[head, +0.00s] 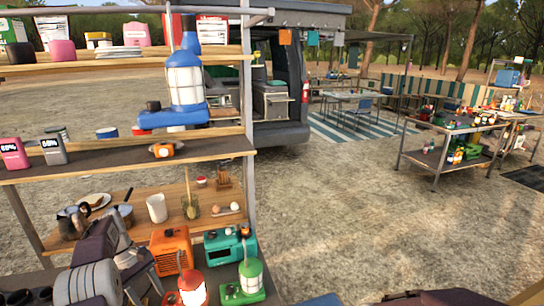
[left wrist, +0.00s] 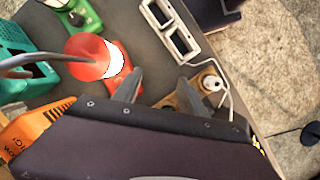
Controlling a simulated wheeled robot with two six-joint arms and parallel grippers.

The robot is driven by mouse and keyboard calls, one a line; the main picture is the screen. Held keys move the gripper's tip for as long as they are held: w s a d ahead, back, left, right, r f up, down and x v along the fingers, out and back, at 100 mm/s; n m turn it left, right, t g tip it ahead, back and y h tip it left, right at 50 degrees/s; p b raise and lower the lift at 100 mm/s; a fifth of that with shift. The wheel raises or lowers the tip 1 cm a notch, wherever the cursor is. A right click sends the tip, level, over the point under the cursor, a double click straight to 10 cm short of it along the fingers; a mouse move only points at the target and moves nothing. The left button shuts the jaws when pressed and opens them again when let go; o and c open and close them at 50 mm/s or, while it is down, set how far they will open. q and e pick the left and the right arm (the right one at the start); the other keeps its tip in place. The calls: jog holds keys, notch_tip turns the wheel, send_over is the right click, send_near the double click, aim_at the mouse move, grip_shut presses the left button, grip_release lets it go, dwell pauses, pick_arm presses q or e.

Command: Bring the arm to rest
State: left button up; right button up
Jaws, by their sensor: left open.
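My left arm comes in at the lower left of the head view. Its left gripper (head: 146,282) is low, beside the orange box and the red lantern. In the left wrist view the two grey fingers of the left gripper (left wrist: 158,84) stand apart with nothing held between them. The red lantern (left wrist: 92,58) is just left of the fingers, and also shows in the head view (head: 191,290). A dark shape at the bottom edge of the head view may be part of my right arm; no right gripper shows.
The orange box (head: 171,249), teal box (head: 229,245) and green lantern (head: 250,276) crowd the lower shelf. A white socket strip (left wrist: 170,30) lies beyond the fingers. Wooden shelves (head: 140,150) and a metal post (head: 248,110) rise above. Open ground lies to the right.

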pick_arm(q)
jog(key=s+d+r+m+y, duration=0.1)
jog(key=s+d+r+m, duration=0.2)
jog(key=d, duration=0.4)
jog(key=s+d+r+m+y, duration=0.1)
jog(key=s+d+r, duration=0.1)
jog(key=d+r, duration=0.5)
jog(key=s+d+f+m+t+y, duration=0.1)
jog(key=s+d+f+m+t, duration=0.1)
jog(key=s+d+f+m, duration=0.2)
jog(key=shift+s+f+m+t, duration=0.3)
jog(key=shift+s+f+m, duration=2.05)
jog(key=shift+s, duration=2.85)
